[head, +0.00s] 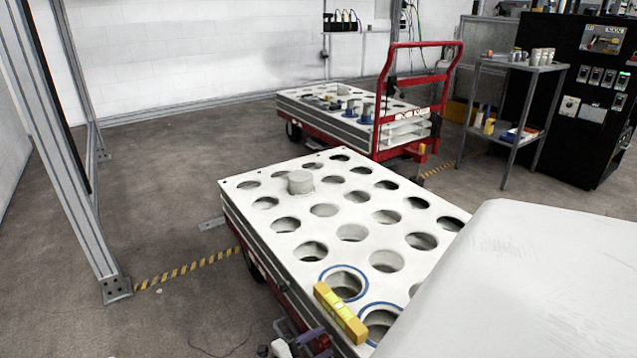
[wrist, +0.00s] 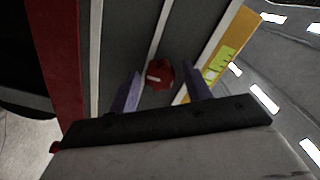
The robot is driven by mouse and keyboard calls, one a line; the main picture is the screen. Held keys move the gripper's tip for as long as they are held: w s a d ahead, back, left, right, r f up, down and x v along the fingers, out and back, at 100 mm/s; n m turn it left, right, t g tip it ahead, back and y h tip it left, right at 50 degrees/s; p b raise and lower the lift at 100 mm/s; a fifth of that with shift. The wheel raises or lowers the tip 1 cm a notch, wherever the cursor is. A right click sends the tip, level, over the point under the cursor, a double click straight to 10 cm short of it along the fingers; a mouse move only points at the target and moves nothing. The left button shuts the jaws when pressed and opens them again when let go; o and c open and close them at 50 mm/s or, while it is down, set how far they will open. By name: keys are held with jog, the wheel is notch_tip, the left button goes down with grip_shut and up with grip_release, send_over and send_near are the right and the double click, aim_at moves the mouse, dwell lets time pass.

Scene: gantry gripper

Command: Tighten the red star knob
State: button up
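The red star knob (wrist: 158,75) shows in the wrist view as a dark red lobed knob with a pale mark. It lies between the tips of my gripper's two purple fingers, with dark gaps on both sides. My gripper (wrist: 161,69) is open and empty; the fingers do not appear to touch the knob. How far the knob is beyond the fingertips I cannot tell. In the head view, my gripper (head: 318,340) shows at the bottom, beside the near side of the white cart. The knob cannot be made out in the head view.
A yellow level (head: 340,312) lies on the edge of the perforated white cart top (head: 335,235); it also shows close to the right finger in the wrist view (wrist: 222,60). A second cart with a red handle (head: 383,110) stands behind. Floor left of the near cart is open.

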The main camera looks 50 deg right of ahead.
jog(key=shift+o, duration=0.6)
jog(key=shift+w+a, duration=0.15)
jog(key=shift+a, duration=0.1)
jog(key=p+v, duration=0.1)
jog(key=v, duration=1.2)
jog(key=shift+a+p, duration=0.15)
jog(key=shift+p, duration=0.15)
